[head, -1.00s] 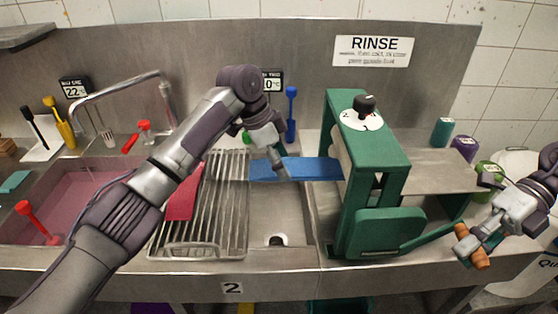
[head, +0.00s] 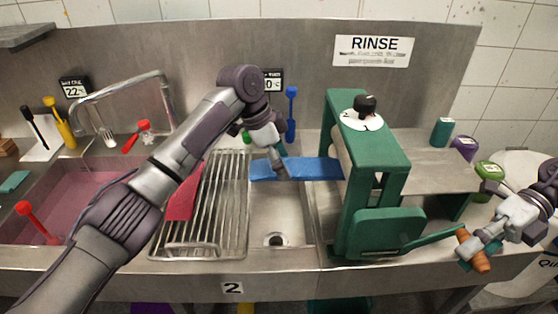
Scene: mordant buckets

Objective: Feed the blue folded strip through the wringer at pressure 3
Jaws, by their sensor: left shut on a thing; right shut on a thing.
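The blue folded strip (head: 313,168) lies level, with its right end at the rollers of the green wringer (head: 378,148). My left gripper (head: 280,170) is shut on the strip towards its left part. The wringer's pressure knob (head: 364,106) sits on a white dial on top; a digit shows, but I cannot tell the setting. The crank arm (head: 432,238) reaches right from the wringer to an orange-brown handle (head: 473,250). My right gripper (head: 474,243) is shut on this handle.
A wire rack (head: 228,210) with a red cloth (head: 183,198) stands left of the strip. A pink-filled sink (head: 85,195) is at the left. Several jars, including a teal one (head: 441,131), stand right of the wringer. A steel tray (head: 435,170) extends from the wringer's right side.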

